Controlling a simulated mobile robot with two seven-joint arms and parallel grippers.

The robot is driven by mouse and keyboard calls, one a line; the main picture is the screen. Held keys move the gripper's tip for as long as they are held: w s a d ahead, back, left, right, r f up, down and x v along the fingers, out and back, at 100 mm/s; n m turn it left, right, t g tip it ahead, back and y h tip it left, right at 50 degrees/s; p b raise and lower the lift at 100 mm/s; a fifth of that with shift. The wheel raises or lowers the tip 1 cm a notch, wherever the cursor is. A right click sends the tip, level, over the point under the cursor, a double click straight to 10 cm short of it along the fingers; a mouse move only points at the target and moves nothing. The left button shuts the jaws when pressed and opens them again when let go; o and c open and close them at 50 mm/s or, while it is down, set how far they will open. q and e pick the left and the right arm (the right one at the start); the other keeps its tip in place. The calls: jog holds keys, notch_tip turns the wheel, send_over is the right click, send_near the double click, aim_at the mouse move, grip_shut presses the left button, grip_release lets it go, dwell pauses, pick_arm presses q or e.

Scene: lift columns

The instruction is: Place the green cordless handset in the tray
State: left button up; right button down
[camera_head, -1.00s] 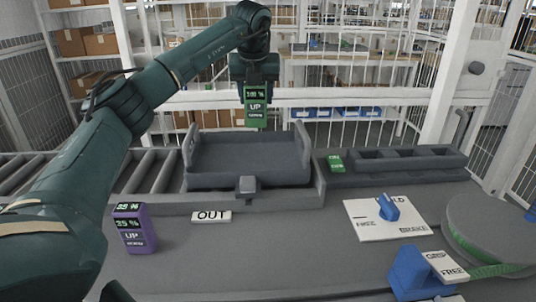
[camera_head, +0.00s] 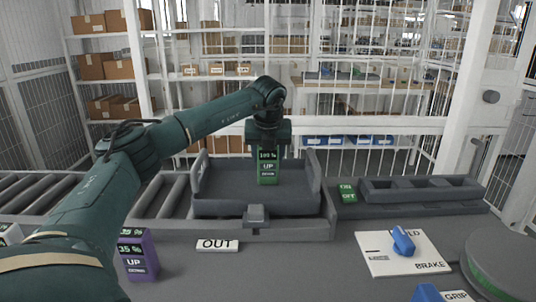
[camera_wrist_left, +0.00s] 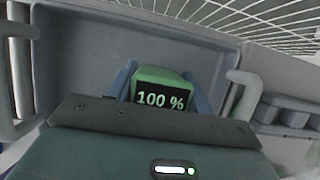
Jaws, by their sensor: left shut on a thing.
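The green cordless handset (camera_head: 267,174) is upright, its screen reading 100 %, with UP and DOWN labels below. My left gripper (camera_head: 268,148) is shut on its upper part and points down over the grey tray (camera_head: 222,208). The handset's lower end appears within the tray's outline; I cannot tell whether it touches the floor. In the left wrist view, the handset's top (camera_wrist_left: 160,88) sits between the two blue-grey fingers, with the tray's bare floor (camera_wrist_left: 75,55) around it. My right gripper is not in view.
A green ON/OFF switch (camera_head: 347,193) and a compartmented grey holder (camera_head: 420,190) are right of the tray. A blue lever (camera_head: 402,240) sits on a white HOLD/BRAKE plate.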

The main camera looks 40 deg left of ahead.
pick_arm(q)
jog(key=o, duration=1.1)
jog(key=v, duration=1.2)
jog(key=shift+w+r, duration=0.1)
jog(key=shift+r, duration=0.05)
jog(key=shift+r, duration=0.1)
